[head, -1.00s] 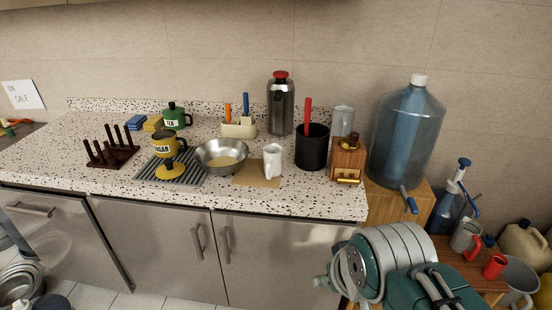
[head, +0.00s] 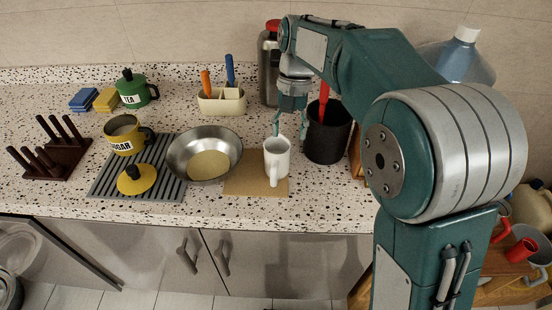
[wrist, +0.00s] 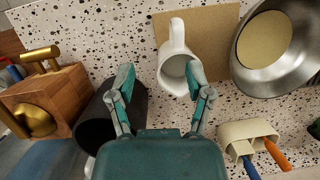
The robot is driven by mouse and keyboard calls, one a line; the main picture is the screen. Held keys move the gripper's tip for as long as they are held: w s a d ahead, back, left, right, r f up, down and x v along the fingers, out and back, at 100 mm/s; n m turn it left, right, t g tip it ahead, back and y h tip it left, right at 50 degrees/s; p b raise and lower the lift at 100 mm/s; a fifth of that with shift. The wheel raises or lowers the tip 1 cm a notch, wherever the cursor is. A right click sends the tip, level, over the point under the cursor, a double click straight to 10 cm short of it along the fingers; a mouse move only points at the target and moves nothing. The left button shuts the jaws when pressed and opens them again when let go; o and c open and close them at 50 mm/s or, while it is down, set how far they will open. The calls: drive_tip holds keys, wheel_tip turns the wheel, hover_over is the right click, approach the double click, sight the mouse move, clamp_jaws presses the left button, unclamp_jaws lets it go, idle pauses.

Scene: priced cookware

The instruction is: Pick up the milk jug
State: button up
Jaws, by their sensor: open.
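The milk jug (head: 277,160) is a white jug standing upright on a tan board at the counter's front, just right of the metal bowl. In the wrist view the jug (wrist: 176,66) shows its open mouth, with its handle pointing away from my gripper. My gripper (head: 288,128) is open and empty, pointing down just behind and above the jug. In the wrist view its two fingers (wrist: 159,78) are spread, with the right fingertip overlapping the jug's edge. I cannot tell whether it touches the jug.
A metal bowl (head: 205,142) stands close left of the jug. A black utensil pot (head: 328,140) with a red handle stands close right. A cream caddy (head: 221,104) is behind. A wooden grinder (wrist: 45,97) shows in the wrist view. Bare counter (head: 330,195) lies front right.

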sight(274, 165)
drive_tip(key=shift+g, duration=0.6)
drive_tip(key=a+f, duration=0.1)
drive_tip(key=w+a+f, duration=0.1)
drive_tip(key=a, duration=0.1)
drive_tip(key=shift+w+a+f, duration=0.1)
drive_tip(key=shift+w+f, duration=0.15)
drive_tip(key=shift+f, duration=0.15)
drive_tip(key=shift+s+a+f, duration=0.1)
drive_tip(key=shift+f, duration=0.2)
drive_tip(key=x, duration=0.4)
drive_tip(key=shift+s+f, duration=0.15)
drive_tip(key=shift+f, duration=0.15)
drive_tip(key=x, duration=0.5)
drive_tip(key=shift+s+d+f, duration=0.1)
drive_tip(key=shift+d+f, duration=0.2)
drive_tip(key=shift+d, duration=0.05)
clamp_jaws()
